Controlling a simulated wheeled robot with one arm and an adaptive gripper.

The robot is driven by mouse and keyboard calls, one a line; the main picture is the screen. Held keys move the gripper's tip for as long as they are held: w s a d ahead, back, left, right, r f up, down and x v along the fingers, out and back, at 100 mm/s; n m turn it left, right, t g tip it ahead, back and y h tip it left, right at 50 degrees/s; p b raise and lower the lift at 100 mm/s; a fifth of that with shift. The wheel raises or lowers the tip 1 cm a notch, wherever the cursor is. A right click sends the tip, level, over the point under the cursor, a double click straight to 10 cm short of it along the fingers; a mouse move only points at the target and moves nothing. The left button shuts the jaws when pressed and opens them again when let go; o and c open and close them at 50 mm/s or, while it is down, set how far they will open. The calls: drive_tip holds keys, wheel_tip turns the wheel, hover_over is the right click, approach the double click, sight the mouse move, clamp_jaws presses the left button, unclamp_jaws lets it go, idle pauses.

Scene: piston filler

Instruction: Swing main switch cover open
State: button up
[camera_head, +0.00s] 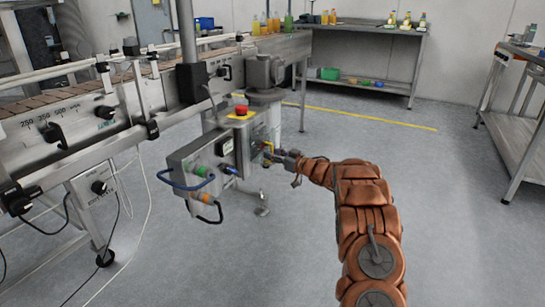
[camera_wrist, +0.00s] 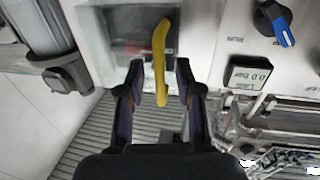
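The main switch cover (camera_wrist: 118,32) looks like a clear, greyish panel on the control box (camera_head: 205,160), with a blurred reddish shape behind it. A curved yellow handle (camera_wrist: 160,50) stands out in front of it and also shows in the head view (camera_head: 268,147). My gripper (camera_wrist: 160,72) is open, with one dark finger on each side of the handle's lower part. Gaps show between the handle and both fingers. In the head view my gripper (camera_head: 277,154) is at the right side of the box, its fingers too small to make out.
A blue knob (camera_wrist: 283,30) and a small pressure display (camera_wrist: 250,75) sit right of the cover in the wrist view. A red emergency button (camera_head: 241,110) tops the box.

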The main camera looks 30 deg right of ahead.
drive_tip(key=shift+w+a+r, duration=0.1)
drive_tip(key=shift+w, duration=0.25)
drive_tip(key=shift+c, duration=0.2)
clamp_jaws()
idle(0.4)
